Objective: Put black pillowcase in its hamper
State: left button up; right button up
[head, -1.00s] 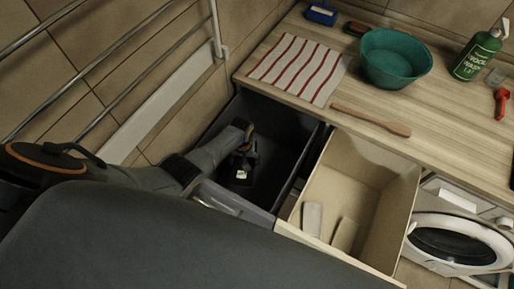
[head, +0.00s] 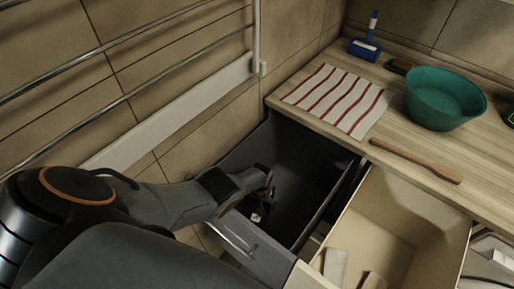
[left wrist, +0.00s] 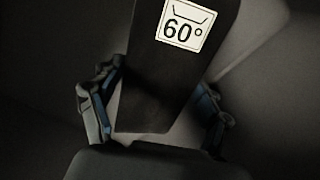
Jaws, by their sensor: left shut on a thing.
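The black pillowcase (left wrist: 150,75) is a dark folded block with a white "60°" label in the left wrist view. In the head view only a small dark part of the pillowcase (head: 257,216) with its pale label shows. My left gripper (head: 262,198) reaches down into the open dark grey hamper (head: 310,165) near its front left side. In the left wrist view my left gripper (left wrist: 157,110) has a finger on each side of the pillowcase, shut on it. I cannot tell whether the pillowcase touches the hamper floor. My right gripper is not in view.
A beige hamper (head: 440,225) with folded pale items stands open on the right. A rail rack (head: 130,45) runs along the left wall.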

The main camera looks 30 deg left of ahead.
pick_arm(q)
jog(key=shift+w+a, duration=0.1)
jog(key=shift+a, duration=0.95)
jog(key=shift+d+f+b, duration=0.25)
jog(key=shift+f+b, duration=0.5)
jog(key=shift+r, duration=0.15)
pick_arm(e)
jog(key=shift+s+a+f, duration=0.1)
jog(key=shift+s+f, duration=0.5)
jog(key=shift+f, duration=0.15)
